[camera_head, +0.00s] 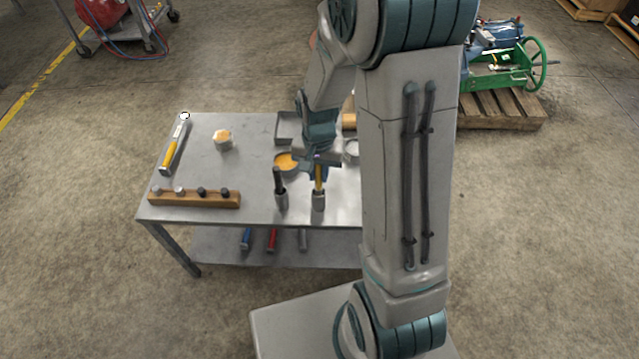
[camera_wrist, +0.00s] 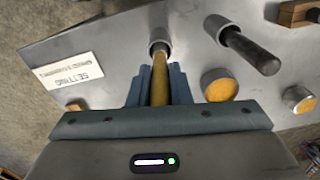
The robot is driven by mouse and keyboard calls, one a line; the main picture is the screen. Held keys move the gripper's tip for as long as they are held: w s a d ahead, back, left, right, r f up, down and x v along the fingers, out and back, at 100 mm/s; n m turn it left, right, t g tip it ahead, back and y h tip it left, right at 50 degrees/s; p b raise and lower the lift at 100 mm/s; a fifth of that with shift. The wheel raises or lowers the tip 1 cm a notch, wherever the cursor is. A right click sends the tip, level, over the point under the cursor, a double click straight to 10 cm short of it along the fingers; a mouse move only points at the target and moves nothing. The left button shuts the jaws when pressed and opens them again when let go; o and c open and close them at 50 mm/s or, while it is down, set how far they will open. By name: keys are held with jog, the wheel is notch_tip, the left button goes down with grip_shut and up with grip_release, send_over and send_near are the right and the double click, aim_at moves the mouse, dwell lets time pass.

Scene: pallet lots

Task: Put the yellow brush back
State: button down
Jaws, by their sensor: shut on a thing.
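The yellow brush (camera_head: 318,180) stands near the front edge of the metal table (camera_head: 200,150), its yellow handle upright. My gripper (camera_head: 319,165) is shut on this handle from above. The wrist view shows the handle (camera_wrist: 160,80) between both fingers (camera_wrist: 158,88). The far end of the brush meets a small grey cylindrical holder (camera_head: 318,202), also in the wrist view (camera_wrist: 158,47). The brush end seems to be at or inside the holder's mouth; how deep it sits I cannot tell.
A dark-handled tool (camera_head: 279,182) stands in a similar holder (camera_head: 281,202) close by on the left. A tin with orange contents (camera_head: 287,160) is behind. A wooden rack (camera_head: 195,199) and a yellow-handled tool (camera_head: 173,147) lie further left. A label plate (camera_wrist: 75,72) shows.

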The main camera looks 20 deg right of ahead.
aim_at(319, 189)
jog(key=shift+f+b, duration=0.4)
jog(key=shift+f, duration=1.5)
jog(key=c, duration=1.3)
grip_release()
